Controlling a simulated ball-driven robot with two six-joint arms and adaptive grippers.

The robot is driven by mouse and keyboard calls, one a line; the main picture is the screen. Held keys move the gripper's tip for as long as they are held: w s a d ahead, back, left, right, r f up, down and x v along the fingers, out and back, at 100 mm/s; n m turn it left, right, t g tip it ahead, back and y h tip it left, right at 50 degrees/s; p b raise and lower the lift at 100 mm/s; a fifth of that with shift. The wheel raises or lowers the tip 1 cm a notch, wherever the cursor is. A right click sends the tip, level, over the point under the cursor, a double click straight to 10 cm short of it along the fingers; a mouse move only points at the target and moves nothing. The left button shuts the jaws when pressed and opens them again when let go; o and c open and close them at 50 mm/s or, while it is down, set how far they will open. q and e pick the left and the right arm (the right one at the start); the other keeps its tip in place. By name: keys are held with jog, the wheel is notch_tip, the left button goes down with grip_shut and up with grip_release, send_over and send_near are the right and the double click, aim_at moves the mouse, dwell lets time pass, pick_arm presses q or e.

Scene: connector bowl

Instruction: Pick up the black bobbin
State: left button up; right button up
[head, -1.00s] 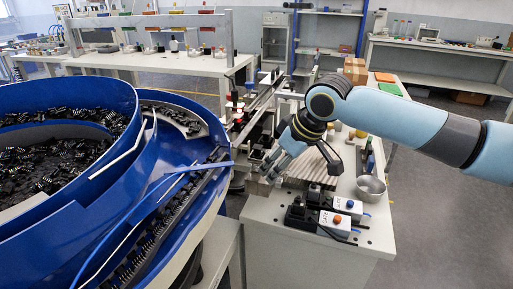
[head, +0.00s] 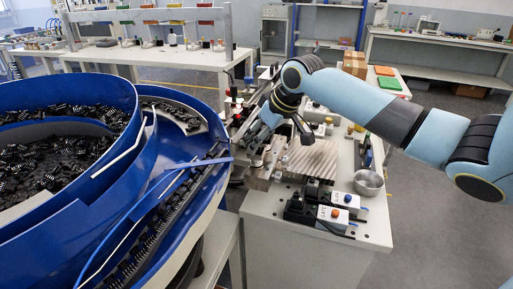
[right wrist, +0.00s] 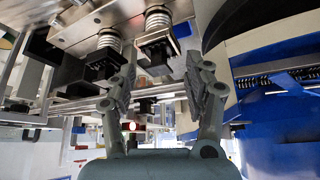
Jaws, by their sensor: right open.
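My right gripper (head: 247,142) is over the machine at the left side of the bench, close to the end of the blue feeder's track. In the right wrist view its two grey fingers (right wrist: 161,80) are spread apart with nothing held between them. A small black part (right wrist: 155,52) sits just beyond and between the fingertips, below a coil spring; it may be the black bobbin, but I cannot tell for certain. A second dark part (right wrist: 101,64) lies to its left, near the left finger. In the head view the gripper and machine parts hide this spot. My left gripper is not in view.
The blue bowl feeder (head: 60,210), full of black connectors, fills the left. A ribbed metal plate (head: 312,160), button boxes (head: 340,207) and a metal bowl (head: 369,183) stand on the bench to the right of the gripper. Machine metalwork (right wrist: 80,22) crowds the fingers.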

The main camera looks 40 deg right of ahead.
jog(key=shift+w+f, duration=0.3)
jog(key=shift+f, duration=0.25)
jog(key=c, duration=1)
